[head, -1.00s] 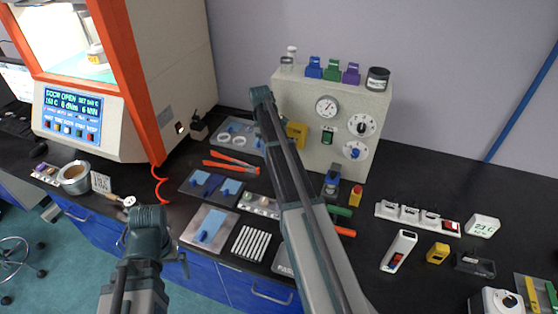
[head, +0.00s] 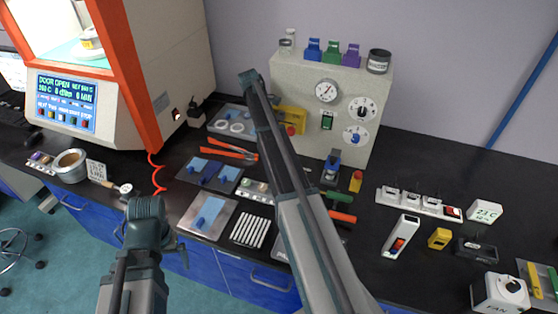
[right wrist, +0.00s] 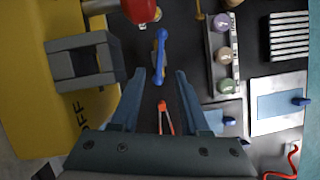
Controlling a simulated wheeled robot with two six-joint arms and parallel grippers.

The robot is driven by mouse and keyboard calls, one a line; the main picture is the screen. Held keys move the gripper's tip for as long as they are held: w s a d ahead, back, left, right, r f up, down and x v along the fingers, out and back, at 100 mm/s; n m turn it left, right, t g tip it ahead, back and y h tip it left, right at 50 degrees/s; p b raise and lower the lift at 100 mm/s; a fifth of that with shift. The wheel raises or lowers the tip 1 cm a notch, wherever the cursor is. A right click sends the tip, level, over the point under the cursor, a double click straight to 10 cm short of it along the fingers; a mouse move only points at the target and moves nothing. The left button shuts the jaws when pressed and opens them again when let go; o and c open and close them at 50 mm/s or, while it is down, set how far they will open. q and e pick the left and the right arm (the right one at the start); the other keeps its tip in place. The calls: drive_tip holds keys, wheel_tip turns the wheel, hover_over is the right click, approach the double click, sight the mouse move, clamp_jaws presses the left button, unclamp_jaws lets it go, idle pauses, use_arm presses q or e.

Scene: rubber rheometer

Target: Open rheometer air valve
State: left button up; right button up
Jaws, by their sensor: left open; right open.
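A yellow box (head: 294,118) stands at the left of the white instrument panel, partly hidden behind my right arm; a red knob (head: 291,131) shows at it. In the right wrist view a yellow surface (right wrist: 30,90) marked OFF fills the left side. A grey block-like handle (right wrist: 85,62) stands on it, with a red part (right wrist: 140,8) above. I cannot tell whether this is the air valve's handle. My right gripper (right wrist: 160,80) is open and empty, beside the grey handle. A blue item (right wrist: 160,55) lies beyond its fingertips. My left gripper (head: 146,208) is open and empty, near the bench's front edge.
The white panel (head: 345,75) carries gauges and dials, with several bottles on top. The rheometer (head: 165,70) stands at the left with a red hose. Orange-handled pliers (head: 230,149), trays and metal bars (head: 250,230) crowd the bench around the right arm.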

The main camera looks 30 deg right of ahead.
drive_tip(key=b+x, duration=0.7)
drive_tip(key=x, duration=0.2)
drive_tip(key=shift+f+b, duration=0.35)
drive_tip(key=shift+b, duration=0.05)
drive_tip(key=shift+r, duration=0.1)
clamp_jaws()
